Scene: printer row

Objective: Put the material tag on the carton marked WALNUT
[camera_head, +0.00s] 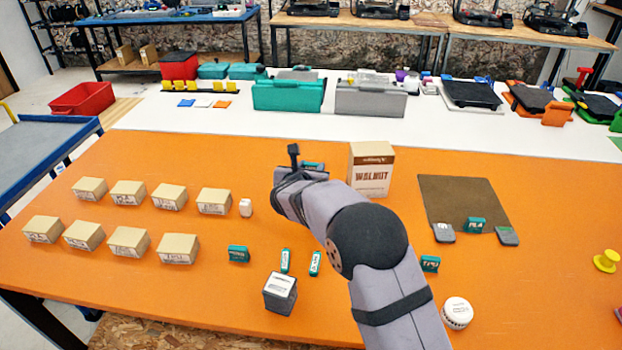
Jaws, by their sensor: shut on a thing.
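The fingertips are also hidden.
Several small cardboard boxes (128,242) stand in two rows at left. Other teal tags (238,254) and a dark grey box (280,293) are in front. A brown mat (462,203) lies right of the carton. A white round container (457,313) stands front right.

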